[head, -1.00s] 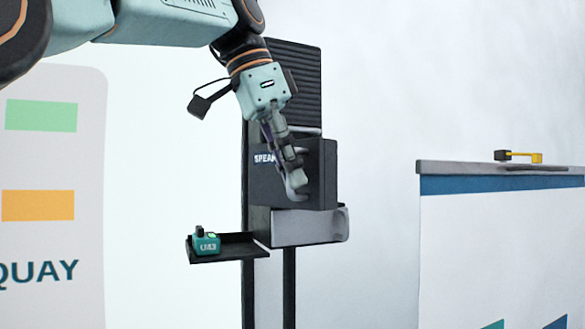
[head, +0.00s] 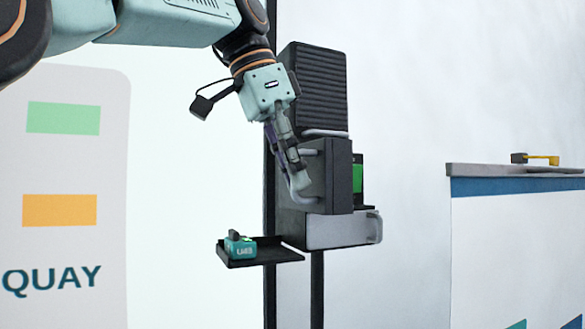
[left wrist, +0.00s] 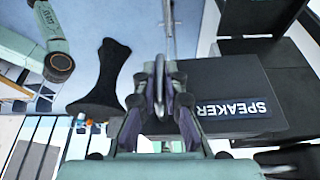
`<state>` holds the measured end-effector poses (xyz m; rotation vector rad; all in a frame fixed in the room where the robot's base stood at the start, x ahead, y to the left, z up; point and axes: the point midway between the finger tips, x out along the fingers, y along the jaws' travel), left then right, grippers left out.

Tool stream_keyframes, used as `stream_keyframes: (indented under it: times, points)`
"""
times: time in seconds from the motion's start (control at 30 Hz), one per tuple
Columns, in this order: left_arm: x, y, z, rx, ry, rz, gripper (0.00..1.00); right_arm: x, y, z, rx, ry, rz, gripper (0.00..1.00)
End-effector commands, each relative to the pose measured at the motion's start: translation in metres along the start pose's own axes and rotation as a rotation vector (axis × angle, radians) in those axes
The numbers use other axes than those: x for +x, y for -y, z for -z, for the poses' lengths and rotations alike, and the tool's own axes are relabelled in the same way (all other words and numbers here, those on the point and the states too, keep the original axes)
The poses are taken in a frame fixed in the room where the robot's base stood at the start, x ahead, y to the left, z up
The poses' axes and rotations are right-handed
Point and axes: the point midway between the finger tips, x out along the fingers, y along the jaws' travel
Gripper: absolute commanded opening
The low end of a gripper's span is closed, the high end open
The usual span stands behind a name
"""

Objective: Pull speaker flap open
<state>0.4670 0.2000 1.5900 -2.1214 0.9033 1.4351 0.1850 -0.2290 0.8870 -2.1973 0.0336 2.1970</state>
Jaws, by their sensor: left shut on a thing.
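The dark speaker flap (head: 338,182) stands swung out from the front of a dark post-mounted unit (head: 318,92), so I see it at a steep angle. A green part (head: 357,178) shows beside it at the right. In the left wrist view, the flap (left wrist: 235,75) carries an upside-down SPEAKER label. My left gripper (head: 294,172) is at the flap's left side, shut on the grey flap handle (head: 309,152); its fingers also show around the handle in the left wrist view (left wrist: 161,100). My right gripper is not in view.
A small tray (head: 275,257) below the unit at the left holds a teal device (head: 240,246). A counter (head: 515,170) with a yellow-handled item (head: 540,160) stands at the right. A QUAY sign (head: 70,185) is at the left.

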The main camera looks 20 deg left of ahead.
Motion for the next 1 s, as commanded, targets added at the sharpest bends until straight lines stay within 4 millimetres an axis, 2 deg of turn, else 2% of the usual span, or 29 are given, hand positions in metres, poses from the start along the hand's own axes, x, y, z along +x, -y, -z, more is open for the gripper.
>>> stream_keyframes:
  times: [0.67, 0.7, 0.8, 1.0]
  points:
    - [-0.0021, 0.0008, 0.0024, 0.002, -0.01, 0.006, 0.0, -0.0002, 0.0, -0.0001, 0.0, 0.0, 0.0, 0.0]
    - [-0.0022, 0.0009, 0.0022, 0.002, -0.01, 0.006, 0.11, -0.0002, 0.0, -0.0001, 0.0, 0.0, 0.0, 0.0]
    - [-0.0021, 0.0009, 0.0015, 0.002, -0.009, 0.005, 0.2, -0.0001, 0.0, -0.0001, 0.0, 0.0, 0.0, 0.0]
    - [-0.0017, 0.001, 0.0002, 0.001, -0.007, 0.003, 0.2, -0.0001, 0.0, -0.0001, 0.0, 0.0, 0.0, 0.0]
